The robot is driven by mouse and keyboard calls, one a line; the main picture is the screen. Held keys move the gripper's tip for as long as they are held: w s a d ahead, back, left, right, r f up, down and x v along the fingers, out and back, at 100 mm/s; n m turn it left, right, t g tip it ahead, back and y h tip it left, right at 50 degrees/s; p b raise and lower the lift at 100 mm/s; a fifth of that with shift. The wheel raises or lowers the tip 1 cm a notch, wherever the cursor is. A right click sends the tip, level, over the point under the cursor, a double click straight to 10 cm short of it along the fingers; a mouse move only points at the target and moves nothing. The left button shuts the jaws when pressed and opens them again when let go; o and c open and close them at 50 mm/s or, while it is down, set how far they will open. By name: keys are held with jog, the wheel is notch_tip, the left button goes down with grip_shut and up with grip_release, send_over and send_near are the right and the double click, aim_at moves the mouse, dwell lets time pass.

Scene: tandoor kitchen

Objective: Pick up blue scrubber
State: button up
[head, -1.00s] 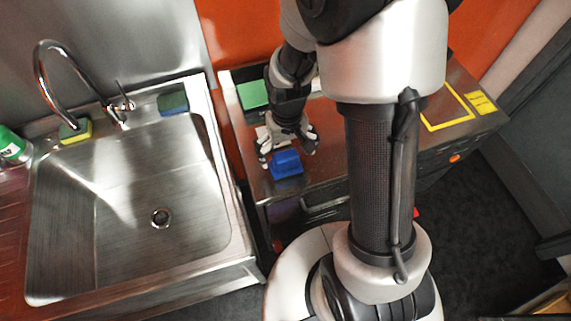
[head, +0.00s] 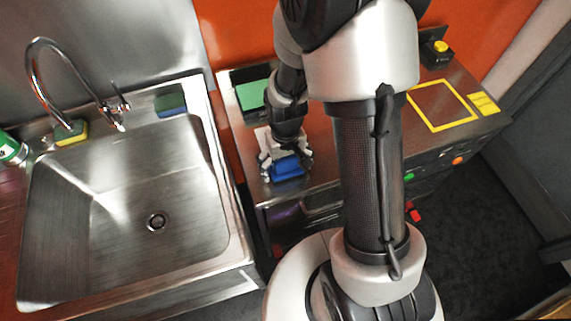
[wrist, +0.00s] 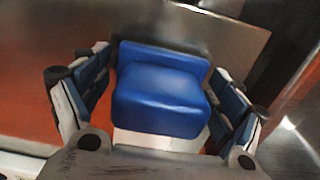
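The blue scrubber (head: 288,169), a blocky piece with a raised back edge, lies on the steel counter near its front edge. In the wrist view the blue scrubber (wrist: 160,98) fills the middle of the picture. My gripper (head: 286,163) is down over it with its fingers spread on either side. In the wrist view my gripper (wrist: 162,75) is open, with a narrow gap seeming to show between each finger and the scrubber. Part of the scrubber is hidden by my gripper in the head view.
A white flat piece (wrist: 155,142) shows beside the scrubber. A green pad (head: 252,95) lies farther back. The steel sink (head: 130,215) is at left, with a yellow-green sponge (head: 72,132) and a blue-green sponge (head: 171,104) on its rim. A yellow-outlined square (head: 440,105) is at right.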

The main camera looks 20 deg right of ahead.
jog(key=c, duration=0.8)
notch_tip(320, 180, up, 20)
jog(key=p, duration=0.6)
jog(key=o, duration=0.5)
jog(key=c, duration=0.3)
jog(key=shift+w, duration=0.1)
jog(key=shift+c, duration=0.2)
